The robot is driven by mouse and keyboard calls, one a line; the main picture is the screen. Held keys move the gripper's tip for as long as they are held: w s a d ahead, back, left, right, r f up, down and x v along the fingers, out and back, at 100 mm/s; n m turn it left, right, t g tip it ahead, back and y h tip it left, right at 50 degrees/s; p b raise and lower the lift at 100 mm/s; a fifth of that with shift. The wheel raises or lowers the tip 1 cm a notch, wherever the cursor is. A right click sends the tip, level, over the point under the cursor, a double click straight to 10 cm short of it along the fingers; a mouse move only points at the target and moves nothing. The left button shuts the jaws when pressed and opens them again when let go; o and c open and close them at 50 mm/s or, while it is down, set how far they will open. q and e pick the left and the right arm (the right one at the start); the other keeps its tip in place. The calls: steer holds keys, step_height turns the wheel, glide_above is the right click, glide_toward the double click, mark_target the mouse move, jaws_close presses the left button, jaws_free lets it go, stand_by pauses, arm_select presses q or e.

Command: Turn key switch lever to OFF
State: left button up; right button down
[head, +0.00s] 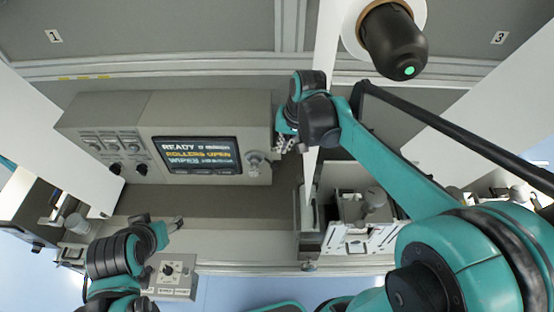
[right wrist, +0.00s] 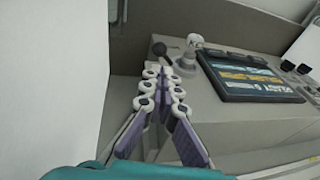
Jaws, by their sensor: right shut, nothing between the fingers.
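A grey control console (head: 205,108) stands at the left, with a dark display (head: 197,155) on its face. A silver key switch (head: 256,163) sits just right of the display. My right gripper (head: 282,145) is just right of the switch at the console's edge. In the right wrist view my right gripper (right wrist: 164,74) is shut and empty, its tips close below the lever; contact is unclear. My left gripper (head: 160,222) is low at the left, away from the switch.
A white upright panel (head: 328,60) stands close to my right gripper; a white wall (right wrist: 50,80) fills the wrist view's left. Black knobs (head: 116,168) are on the console's left part. A small grey box with a knob (head: 172,282) is near my left gripper.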

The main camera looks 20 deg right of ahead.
mark_target(276, 164)
steer(key=x, duration=0.9)
steer(key=shift+f, duration=0.25)
steer(key=shift+f, duration=0.1)
steer(key=shift+d+f+y+b, duration=0.2)
steer(key=shift+y+b, duration=0.1)
steer(key=shift+b, duration=0.25)
